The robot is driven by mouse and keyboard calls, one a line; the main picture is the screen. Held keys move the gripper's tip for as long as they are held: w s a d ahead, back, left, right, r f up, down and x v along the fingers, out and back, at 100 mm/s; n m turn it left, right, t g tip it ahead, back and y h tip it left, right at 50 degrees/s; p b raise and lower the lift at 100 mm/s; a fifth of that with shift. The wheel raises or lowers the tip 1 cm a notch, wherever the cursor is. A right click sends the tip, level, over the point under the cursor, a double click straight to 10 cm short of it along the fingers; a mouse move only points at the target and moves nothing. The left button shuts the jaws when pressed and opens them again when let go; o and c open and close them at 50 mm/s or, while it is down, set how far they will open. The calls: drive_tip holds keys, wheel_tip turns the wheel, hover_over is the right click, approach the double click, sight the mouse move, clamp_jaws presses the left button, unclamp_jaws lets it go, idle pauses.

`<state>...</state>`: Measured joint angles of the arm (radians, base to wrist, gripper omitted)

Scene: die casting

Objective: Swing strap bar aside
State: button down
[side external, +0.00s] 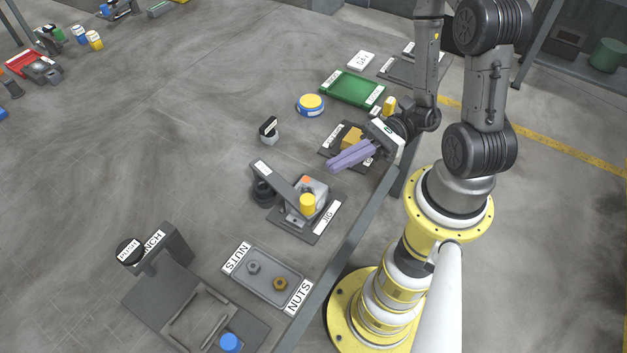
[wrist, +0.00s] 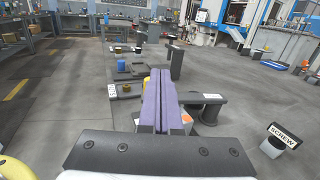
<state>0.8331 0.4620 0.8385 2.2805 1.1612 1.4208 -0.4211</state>
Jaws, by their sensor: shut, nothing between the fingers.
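The strap bar (side external: 272,176) is a dark grey bar with a white label at its far end. It reaches from the jig (side external: 318,230) up and left toward a dark round post (side external: 264,193). On the jig are a light grey block with an orange patch (side external: 306,180) and a yellow knob (side external: 307,203). My gripper (side external: 331,166) has purple fingers, shut and empty, above and to the upper right of the jig, apart from the bar. In the wrist view the fingers (wrist: 160,76) hide part of the jig; the bar (wrist: 200,98) shows right of them.
A tray of nuts (side external: 270,286) and a punch stand (side external: 165,250) lie lower left. A screw-labelled block (side external: 269,132), a blue-yellow round tin (side external: 311,104) and a green tray (side external: 352,88) lie beyond the jig. A dark plate with a yellow block (side external: 352,138) sits by my gripper.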

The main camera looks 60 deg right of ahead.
sight(313, 193)
drive_tip(key=w+d+f+n+g, duration=0.1)
drive_tip(key=w+d+n+g, duration=0.1)
drive_tip(key=d+g, duration=0.1)
drive_tip(key=w+d+f+n+g, duration=0.2)
drive_tip(key=w+d+n+g, duration=0.1)
drive_tip(key=g, duration=0.2)
drive_tip(key=w+d+f+n+g, duration=0.1)
drive_tip(key=w+d+n+g, duration=0.2)
drive_tip(key=g, duration=0.2)
drive_tip(key=shift+w+d+f, duration=0.1)
drive_tip(key=shift+d+f, duration=0.05)
drive_tip(key=shift+d, duration=0.05)
drive_tip(key=shift+a+f, duration=0.1)
drive_tip(key=shift+f, duration=0.15)
drive_tip(key=shift+a, duration=0.3)
drive_tip(key=x, duration=1.3)
drive_tip(key=shift+a, duration=0.1)
